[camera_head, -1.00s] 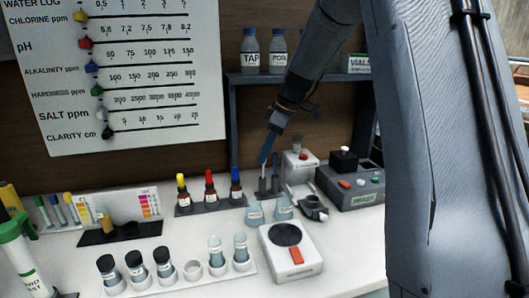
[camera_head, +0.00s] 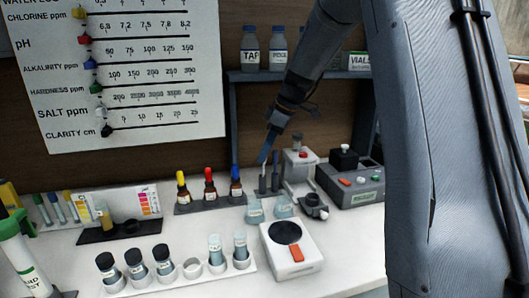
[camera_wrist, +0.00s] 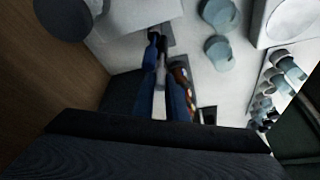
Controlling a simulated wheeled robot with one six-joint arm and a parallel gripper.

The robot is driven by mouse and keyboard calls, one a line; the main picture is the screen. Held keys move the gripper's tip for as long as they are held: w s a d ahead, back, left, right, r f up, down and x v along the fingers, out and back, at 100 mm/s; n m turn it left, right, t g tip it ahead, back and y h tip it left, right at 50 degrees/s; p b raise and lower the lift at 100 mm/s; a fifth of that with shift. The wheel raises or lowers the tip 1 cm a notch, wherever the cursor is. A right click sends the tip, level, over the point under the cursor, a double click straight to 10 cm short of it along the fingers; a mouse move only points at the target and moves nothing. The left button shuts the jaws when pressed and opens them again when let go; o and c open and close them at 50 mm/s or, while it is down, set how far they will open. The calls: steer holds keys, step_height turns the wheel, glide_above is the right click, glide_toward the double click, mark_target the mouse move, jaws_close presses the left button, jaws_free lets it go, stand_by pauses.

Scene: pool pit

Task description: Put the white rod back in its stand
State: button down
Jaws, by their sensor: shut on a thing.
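My gripper (camera_head: 265,154) points down at the back of the white counter, with blue fingers. In the wrist view my gripper (camera_wrist: 163,80) is shut on the white rod (camera_wrist: 160,73), a thin pale strip between the blue fingers. A small dark stand (camera_head: 266,198) is directly below the gripper in the head view, with thin upright pieces rising from it. The stand also shows in the wrist view (camera_wrist: 167,37), near the fingertips. I cannot tell whether the rod's lower end is inside the stand or just above it.
Dropper bottles (camera_head: 209,187) stand close left of the stand. Pale blue cups (camera_head: 284,206) are in front, and a grey device (camera_head: 350,180) is to the right. A white scale-like device (camera_head: 291,250) and a vial rack (camera_head: 180,275) are nearer. A shelf (camera_head: 300,75) is behind.

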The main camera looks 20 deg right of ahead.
steer(key=shift+f, duration=0.25)
steer(key=c, duration=1.7)
jaws_free()
steer(key=shift+r+p, duration=1.85)
steer(key=shift+r, duration=1.7)
